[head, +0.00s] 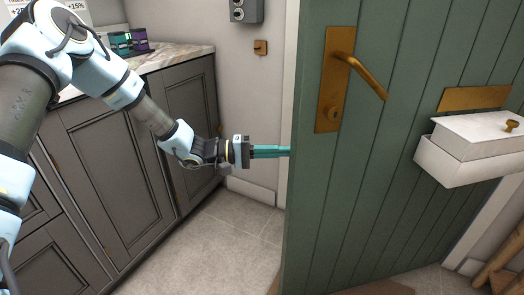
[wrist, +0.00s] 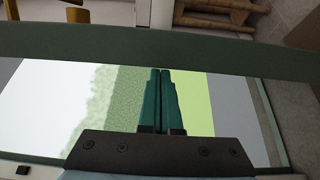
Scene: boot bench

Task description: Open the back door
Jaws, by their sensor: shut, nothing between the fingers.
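The green plank back door (head: 400,225) fills the right of the head view and stands ajar. The tips may be hidden behind that edge. In the wrist view the shut fingers (wrist: 160,72) point at the green door edge (wrist: 160,48), with bright outdoors behind them. Whether they touch the door I cannot tell.
A white box (head: 465,165) with a brass knob juts from the door under a brass letter plate (head: 475,98). Grey cabinets (head: 110,165) with a stone top stand at left. The tiled floor (head: 235,240) between them and the door is clear. A wooden rack (head: 505,262) stands at lower right.

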